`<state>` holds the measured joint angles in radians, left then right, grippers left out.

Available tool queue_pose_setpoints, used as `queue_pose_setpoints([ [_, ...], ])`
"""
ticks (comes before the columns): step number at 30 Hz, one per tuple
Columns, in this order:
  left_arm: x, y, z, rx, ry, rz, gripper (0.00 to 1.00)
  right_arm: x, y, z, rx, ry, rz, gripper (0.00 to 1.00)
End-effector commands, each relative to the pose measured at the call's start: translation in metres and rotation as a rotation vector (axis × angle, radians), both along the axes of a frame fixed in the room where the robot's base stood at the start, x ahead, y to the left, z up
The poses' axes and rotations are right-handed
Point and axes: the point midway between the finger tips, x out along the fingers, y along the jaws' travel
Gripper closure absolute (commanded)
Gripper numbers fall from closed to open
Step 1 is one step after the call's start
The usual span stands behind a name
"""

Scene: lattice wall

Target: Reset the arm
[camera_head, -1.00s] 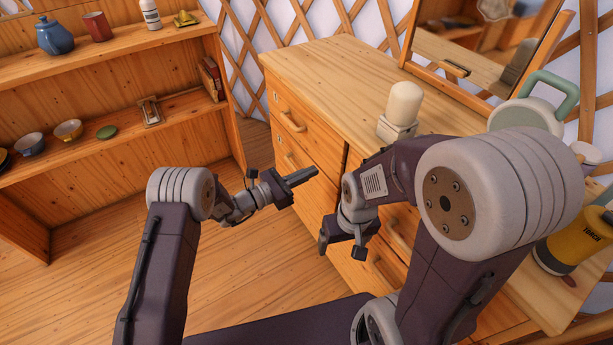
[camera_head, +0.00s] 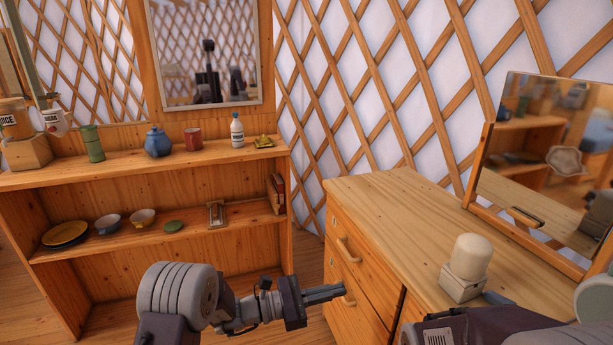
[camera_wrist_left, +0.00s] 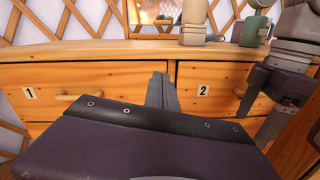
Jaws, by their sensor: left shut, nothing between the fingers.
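My left gripper (camera_head: 325,293) is shut and empty. It points right, in front of the dresser's left drawers in the head view. In the left wrist view its fingers (camera_wrist_left: 162,92) lie together, with the dresser front behind them. My right arm (camera_head: 490,328) enters at the bottom right of the head view, and its gripper is outside that picture.
The wooden dresser (camera_head: 400,205) carries a cream-topped jar (camera_head: 468,258) and a mirror (camera_head: 550,165). A shelf unit (camera_head: 110,168) at left holds a blue teapot (camera_head: 158,142), a red cup (camera_head: 193,139), a white bottle (camera_head: 237,132) and several bowls. Lattice wall stands behind.

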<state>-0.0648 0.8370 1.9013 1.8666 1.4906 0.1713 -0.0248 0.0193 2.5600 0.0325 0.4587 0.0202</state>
Motion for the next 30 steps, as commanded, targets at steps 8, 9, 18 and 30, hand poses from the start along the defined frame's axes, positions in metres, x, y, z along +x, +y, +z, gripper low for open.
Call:
queue_pose_setpoints([
  [8,-0.180,0.072,-0.034,0.771,-0.345,-0.529,1.00,0.000,0.000,0.000,0.000,0.000,0.000,0.16],
  [9,-0.195,0.094,-0.048,0.887,-0.403,-0.598,1.00,0.000,0.000,0.000,0.000,0.000,0.000,0.16],
  [18,-0.221,0.233,-0.107,1.449,-0.828,-1.056,1.00,0.000,0.000,0.000,0.000,0.000,0.000,0.16],
  [30,-0.194,0.251,0.023,1.554,-0.991,-1.117,1.00,0.000,0.000,0.132,0.000,-0.001,0.000,0.16],
])
